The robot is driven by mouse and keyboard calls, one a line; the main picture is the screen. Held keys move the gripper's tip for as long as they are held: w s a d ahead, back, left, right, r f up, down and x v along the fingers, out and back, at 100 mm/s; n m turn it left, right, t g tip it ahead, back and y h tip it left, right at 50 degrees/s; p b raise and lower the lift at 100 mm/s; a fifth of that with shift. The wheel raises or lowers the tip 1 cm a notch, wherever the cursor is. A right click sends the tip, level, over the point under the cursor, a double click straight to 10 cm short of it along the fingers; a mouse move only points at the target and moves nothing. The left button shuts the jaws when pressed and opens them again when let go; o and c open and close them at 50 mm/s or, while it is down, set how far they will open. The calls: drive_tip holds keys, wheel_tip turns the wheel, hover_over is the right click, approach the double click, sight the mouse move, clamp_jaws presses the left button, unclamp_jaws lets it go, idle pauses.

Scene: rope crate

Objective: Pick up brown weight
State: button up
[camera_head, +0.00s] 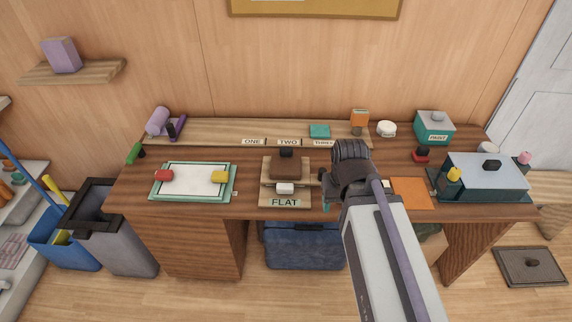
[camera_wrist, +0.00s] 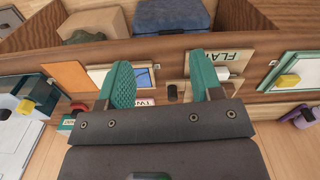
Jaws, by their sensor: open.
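The brown weight (camera_head: 286,167) is a dark brown block with a black knob on top. In the head view it sits on the back part of the wooden board marked FLAT (camera_head: 284,202), behind a small white block (camera_head: 285,188). My gripper (camera_head: 325,191) is just right of this board, its fingers mostly hidden by my arm. In the wrist view my gripper (camera_wrist: 160,62) has its two teal fingers wide apart with nothing held. A small dark knob (camera_wrist: 172,92) shows between them, perhaps the weight's; its block is not clear there.
A white-topped tray (camera_head: 193,180) with red and yellow blocks lies to the left. An orange sheet (camera_head: 411,193) lies to the right, near a glassy teal box (camera_head: 485,172). A raised strip (camera_head: 220,131) with number labels runs along the back. A blue bag (camera_head: 303,247) is below the desk.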

drive_tip(key=n+y+b, duration=0.2)
drive_tip(key=n+y, duration=0.3)
drive_tip(key=n, duration=1.2)
approach(287, 147)
drive_tip(key=b+x, duration=0.5)
drive_tip(key=shift+s+f, duration=0.15)
drive_tip(key=shift+f, duration=0.05)
drive_tip(key=shift+a+f, duration=0.15)
drive_tip(key=shift+h, duration=0.3)
drive_tip(key=b+x, duration=0.5)
drive_tip(key=shift+a, duration=0.1)
drive_tip(key=shift+r+p, duration=0.2)
drive_tip(key=shift+p, duration=0.1)
clamp_jaws()
